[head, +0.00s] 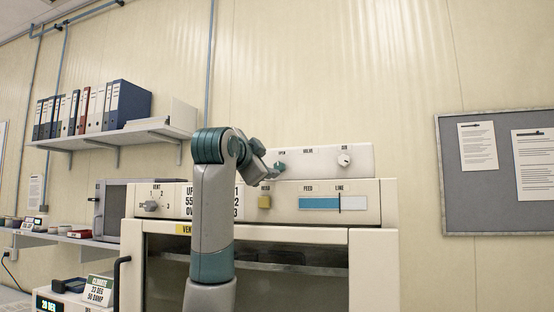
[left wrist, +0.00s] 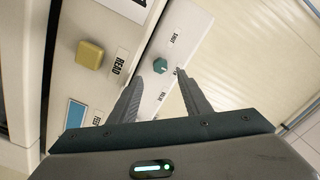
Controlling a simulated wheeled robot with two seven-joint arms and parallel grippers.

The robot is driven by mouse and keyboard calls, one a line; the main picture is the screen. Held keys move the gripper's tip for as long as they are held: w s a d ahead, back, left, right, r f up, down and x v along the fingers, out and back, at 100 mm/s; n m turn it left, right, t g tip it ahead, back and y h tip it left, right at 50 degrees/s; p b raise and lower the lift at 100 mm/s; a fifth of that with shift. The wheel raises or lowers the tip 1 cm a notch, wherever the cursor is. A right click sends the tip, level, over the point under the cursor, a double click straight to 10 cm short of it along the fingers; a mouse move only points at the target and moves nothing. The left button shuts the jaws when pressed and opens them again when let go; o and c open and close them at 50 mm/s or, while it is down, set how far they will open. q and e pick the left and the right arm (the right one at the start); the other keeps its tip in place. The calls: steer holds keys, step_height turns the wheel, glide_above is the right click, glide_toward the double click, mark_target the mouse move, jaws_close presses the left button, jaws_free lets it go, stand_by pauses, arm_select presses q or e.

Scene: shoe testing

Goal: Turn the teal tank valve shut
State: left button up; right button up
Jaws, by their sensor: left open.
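The teal valve (head: 279,167) is a small round knob on the cream upper panel, under a small label that seems to read OPEN. In the left wrist view the teal knob (left wrist: 160,66) sits on the pale panel, with a SHUT label close by. My left gripper (left wrist: 158,79) is open, its two dark fingers pointing toward the knob with nothing between them. The knob appears beyond the fingertips, and contact is not visible. In the head view my left gripper (head: 262,160) is mostly hidden behind my own arm, just left of the knob. My right gripper is not in view.
A yellow button (head: 264,202) sits below the knob, and a FEED LINE gauge (head: 332,203) to its right. A white dial (head: 344,160) is on the upper panel. Another dial (head: 151,206) is at the left. A shelf of binders (head: 122,133) hangs at the left.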

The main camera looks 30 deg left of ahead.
mark_target(278, 167)
arm_select(q)
steer(key=p+x, duration=0.4)
steer(key=x, duration=0.4)
steer(key=shift+d+r, duration=0.1)
steer(key=shift+r, duration=0.05)
steer(key=shift+w+p, duration=0.35)
steer(key=shift+w, duration=0.1)
steer(key=c, duration=1)
steer(key=shift+c, duration=0.2)
